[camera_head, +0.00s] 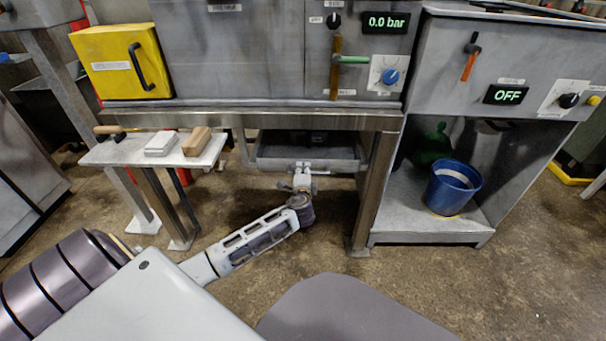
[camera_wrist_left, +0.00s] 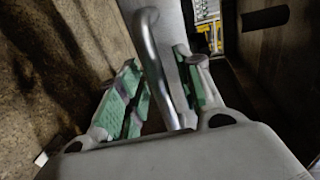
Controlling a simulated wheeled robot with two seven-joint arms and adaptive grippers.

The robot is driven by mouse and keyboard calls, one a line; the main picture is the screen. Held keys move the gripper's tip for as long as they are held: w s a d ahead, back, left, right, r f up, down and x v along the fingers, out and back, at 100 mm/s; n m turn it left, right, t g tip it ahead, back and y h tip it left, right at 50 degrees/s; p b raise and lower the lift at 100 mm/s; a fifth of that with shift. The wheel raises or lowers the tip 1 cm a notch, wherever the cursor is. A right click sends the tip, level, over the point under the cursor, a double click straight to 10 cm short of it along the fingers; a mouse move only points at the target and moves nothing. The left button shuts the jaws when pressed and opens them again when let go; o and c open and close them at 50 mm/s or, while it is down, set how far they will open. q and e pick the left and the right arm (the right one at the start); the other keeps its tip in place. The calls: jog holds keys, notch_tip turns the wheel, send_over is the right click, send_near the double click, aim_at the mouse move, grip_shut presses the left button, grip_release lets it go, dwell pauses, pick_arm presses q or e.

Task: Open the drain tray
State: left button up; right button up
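The drain tray (camera_head: 308,158) is a dark grey open tray under the compactor's lower edge. My left gripper (camera_head: 303,174) is at the middle of its front, reached from below. In the left wrist view a curved metal bar handle (camera_wrist_left: 155,65) runs between the green-padded fingers of my left gripper (camera_wrist_left: 163,88). The fingers stand apart on both sides of the bar, with gaps visible, so the gripper looks open. In the head view the gripper hides most of the handle. My right gripper is not in view.
A small side table (camera_head: 130,152) with a brush and blocks stands left of the tray. A metal leg (camera_head: 375,190) stands to the right. A blue bucket (camera_head: 453,187) sits on the right cabinet's lower shelf. The floor in front of the tray is clear except for my arm.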

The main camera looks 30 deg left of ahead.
pick_arm(q)
grip_shut()
